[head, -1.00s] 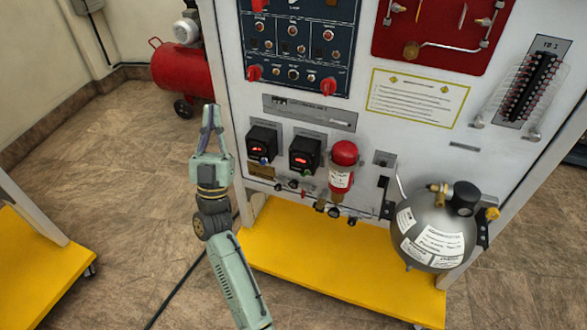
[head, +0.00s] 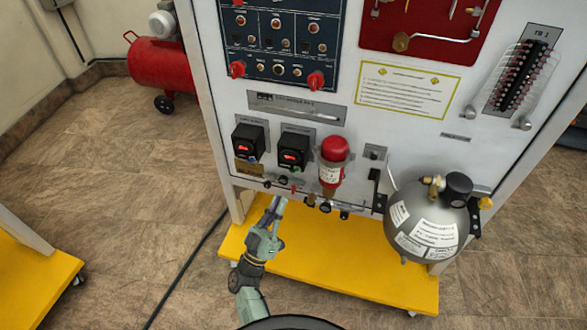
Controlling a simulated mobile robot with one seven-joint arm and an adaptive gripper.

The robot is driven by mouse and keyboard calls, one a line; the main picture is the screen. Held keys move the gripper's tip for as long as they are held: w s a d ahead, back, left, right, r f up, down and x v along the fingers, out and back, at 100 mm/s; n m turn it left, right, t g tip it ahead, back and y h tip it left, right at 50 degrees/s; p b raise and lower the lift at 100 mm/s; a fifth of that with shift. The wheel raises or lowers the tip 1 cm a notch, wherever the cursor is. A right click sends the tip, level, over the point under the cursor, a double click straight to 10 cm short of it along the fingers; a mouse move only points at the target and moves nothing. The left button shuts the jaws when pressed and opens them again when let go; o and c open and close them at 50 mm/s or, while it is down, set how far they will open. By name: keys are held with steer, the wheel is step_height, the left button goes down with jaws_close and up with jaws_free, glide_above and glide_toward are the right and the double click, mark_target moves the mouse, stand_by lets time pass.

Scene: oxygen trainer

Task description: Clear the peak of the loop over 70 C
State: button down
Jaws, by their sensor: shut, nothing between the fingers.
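Two black box-shaped instruments with lit red displays sit side by side low on the white panel, a left one (head: 248,143) and a right one (head: 294,150). Their digits are too small to read, so I cannot tell which loop reads over 70 C. Small controls at the lower part of each are too small to make out. My gripper (head: 279,202) points up toward the panel's lower edge, below the two instruments and apart from their faces. Its fingers are shut and empty.
A row of small knobs and fittings runs along the panel's lower edge near my gripper. A red bottle (head: 333,160) hangs right of the instruments, and a grey tank (head: 426,222) further right. A yellow base (head: 350,270) lies below. The floor at left is mostly clear.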

mark_target(297, 170)
steer(key=w+d+b, duration=0.2)
steer(key=w+b, duration=0.1)
steer(key=w, duration=0.5)
steer(key=shift+w+d, duration=0.2)
steer(key=shift+d, duration=0.15)
steer(key=shift+w+b, duration=0.1)
steer(key=shift+b, duration=0.25)
stand_by(1.1)
steer(key=shift+w+d, duration=0.1)
steer(key=shift+w, duration=0.25)
steer(key=shift+w+d+b, duration=0.15)
steer(key=shift+w+b, duration=0.2)
steer(key=shift+b, duration=0.15)
stand_by(0.4)
stand_by(0.3)
steer(key=shift+s+a+p, duration=0.25)
steer(key=shift+s+p, duration=0.15)
steer(key=shift+s, duration=0.4)
